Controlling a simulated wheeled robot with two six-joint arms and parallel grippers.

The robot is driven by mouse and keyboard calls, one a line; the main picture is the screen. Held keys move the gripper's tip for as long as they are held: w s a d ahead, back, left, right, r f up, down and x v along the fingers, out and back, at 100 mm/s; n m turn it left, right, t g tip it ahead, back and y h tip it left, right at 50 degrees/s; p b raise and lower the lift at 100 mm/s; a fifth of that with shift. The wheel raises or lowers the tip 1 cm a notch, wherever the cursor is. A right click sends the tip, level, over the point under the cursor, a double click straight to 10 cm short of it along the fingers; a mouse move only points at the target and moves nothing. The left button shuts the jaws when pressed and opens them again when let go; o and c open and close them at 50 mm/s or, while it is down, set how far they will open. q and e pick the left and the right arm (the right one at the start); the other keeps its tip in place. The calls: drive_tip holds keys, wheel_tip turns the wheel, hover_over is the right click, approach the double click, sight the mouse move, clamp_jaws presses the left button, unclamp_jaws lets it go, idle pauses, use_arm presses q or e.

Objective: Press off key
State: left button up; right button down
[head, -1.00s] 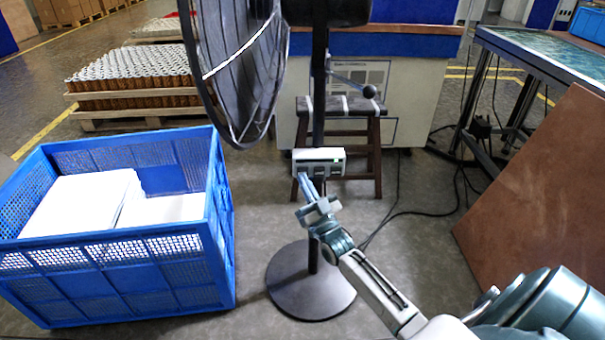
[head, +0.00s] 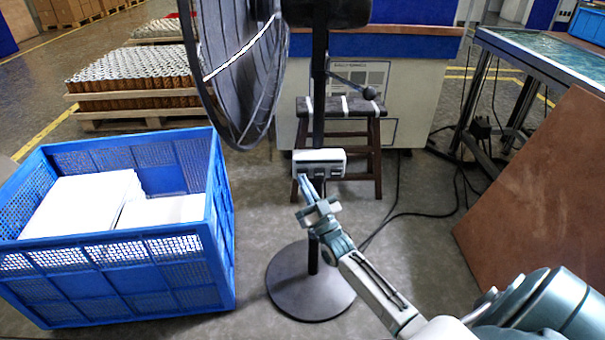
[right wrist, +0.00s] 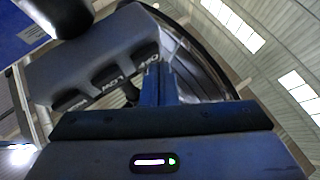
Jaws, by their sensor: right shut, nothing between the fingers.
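The control box (head: 320,158) is a pale box on the pole of a black stand fan (head: 240,70). In the right wrist view it shows dark keys: the off key (right wrist: 147,51), the low key (right wrist: 110,75) and a third key (right wrist: 69,100) with a label hard to read. My right gripper (head: 304,180) is shut and empty, its tips at the box's lower left front. In the right wrist view, the fingertips (right wrist: 159,70) are at the off key and overlap its edge; I cannot tell whether they touch. My left gripper is out of view.
A blue crate (head: 110,265) with white blocks stands at left. The fan's round base (head: 310,297) is on the floor below the box. A wooden stool (head: 365,108) is behind the pole, and a brown board (head: 540,190) leans at right.

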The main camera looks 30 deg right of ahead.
drive_tip(key=shift+s+a, duration=0.25)
drive_tip(key=shift+s, duration=0.15)
drive_tip(key=s+a+p, duration=0.1)
drive_tip(key=s+p, duration=0.1)
drive_tip(key=s, duration=0.1)
drive_tip(key=s+a+p, duration=0.1)
drive_tip(key=shift+s+a, duration=0.15)
drive_tip(key=shift+a, duration=0.15)
idle(0.8)
